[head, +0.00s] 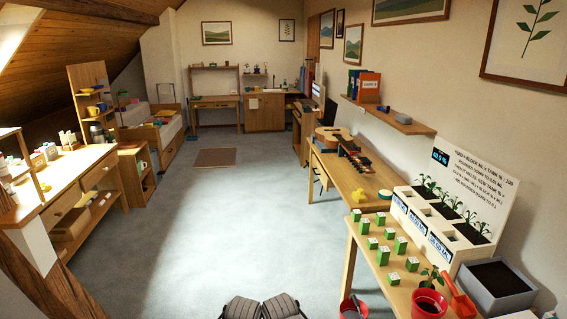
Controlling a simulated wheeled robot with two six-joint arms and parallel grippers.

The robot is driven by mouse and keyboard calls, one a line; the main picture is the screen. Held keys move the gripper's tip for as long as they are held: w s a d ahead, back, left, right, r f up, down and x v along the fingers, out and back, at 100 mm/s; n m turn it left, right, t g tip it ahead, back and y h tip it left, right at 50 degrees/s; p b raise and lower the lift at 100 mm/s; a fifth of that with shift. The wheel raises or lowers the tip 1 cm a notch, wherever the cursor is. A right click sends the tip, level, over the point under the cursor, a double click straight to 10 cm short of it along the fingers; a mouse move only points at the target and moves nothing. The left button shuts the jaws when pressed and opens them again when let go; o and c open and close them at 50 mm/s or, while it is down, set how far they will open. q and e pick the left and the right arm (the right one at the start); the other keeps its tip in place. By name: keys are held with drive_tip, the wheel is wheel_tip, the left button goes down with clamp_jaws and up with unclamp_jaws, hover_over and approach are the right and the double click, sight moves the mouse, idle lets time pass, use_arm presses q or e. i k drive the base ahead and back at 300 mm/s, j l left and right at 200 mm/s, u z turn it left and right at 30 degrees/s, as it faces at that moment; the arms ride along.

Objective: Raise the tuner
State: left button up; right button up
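A guitar (335,140) with a pale wooden body lies on the long wooden table (338,178) along the right wall. Dark and reddish small items (360,160) lie just in front of it, too small to tell apart. I cannot pick out the tuner among them.
Green-and-white boxes (400,245), a planter panel (455,215), a grey soil bin (497,285) and a red pot (428,302) crowd the near right table. A wooden workbench (70,185) stands at left, by a timber brace (40,270).

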sight(364, 161)
drive_tip(key=i, duration=1.85)
drive_tip(key=i+z, duration=0.15)
drive_tip(key=i, duration=0.3)
drive_tip(key=i+j+z, duration=0.15)
drive_tip(key=i, duration=0.3)
drive_tip(key=i+j+z, duration=0.1)
drive_tip(key=i, duration=0.3)
drive_tip(key=i+j+z, duration=0.15)
drive_tip(key=i, duration=0.3)
drive_tip(key=i+j+z, duration=0.15)
drive_tip(key=i+j, duration=0.15)
drive_tip(key=i, duration=0.1)
